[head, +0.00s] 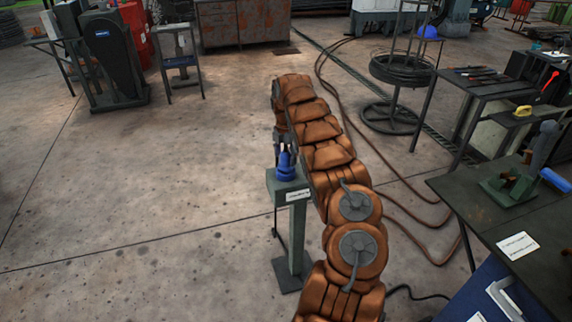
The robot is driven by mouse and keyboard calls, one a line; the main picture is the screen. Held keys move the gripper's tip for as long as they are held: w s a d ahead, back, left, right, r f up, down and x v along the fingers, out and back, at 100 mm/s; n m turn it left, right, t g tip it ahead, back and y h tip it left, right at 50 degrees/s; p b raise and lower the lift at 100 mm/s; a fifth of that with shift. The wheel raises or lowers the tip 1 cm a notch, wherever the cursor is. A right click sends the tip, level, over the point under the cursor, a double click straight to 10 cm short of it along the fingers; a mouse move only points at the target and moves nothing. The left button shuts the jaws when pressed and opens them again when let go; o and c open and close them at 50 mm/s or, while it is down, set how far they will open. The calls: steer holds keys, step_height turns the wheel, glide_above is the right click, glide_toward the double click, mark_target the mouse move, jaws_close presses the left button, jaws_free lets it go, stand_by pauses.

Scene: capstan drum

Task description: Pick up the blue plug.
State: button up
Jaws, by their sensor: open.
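A blue plug (286,172) stands upright on the top of a narrow grey-green post (297,222) that has a white label on its front. My gripper (284,150) points down at the top of the plug, its fingers open. The fingertips are at the level of the plug's narrow upper part. I cannot tell whether they touch it, as my arm and the small size hide the detail.
A dark bench (470,215) at the right carries a vise-like tool (520,185) and a blue cylinder (556,180). A wire-coil stand (392,118) and a tool table (476,88) stand behind. Hoses (400,212) cross the floor.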

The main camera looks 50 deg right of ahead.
mark_target(286, 152)
jaws_close()
stand_by(0.5)
steer(key=shift+r, duration=0.1)
steer(key=shift+r+b, duration=0.75)
steer(key=shift+r, duration=0.9)
steer(key=shift+s+a, duration=0.15)
steer(key=shift+s, duration=0.15)
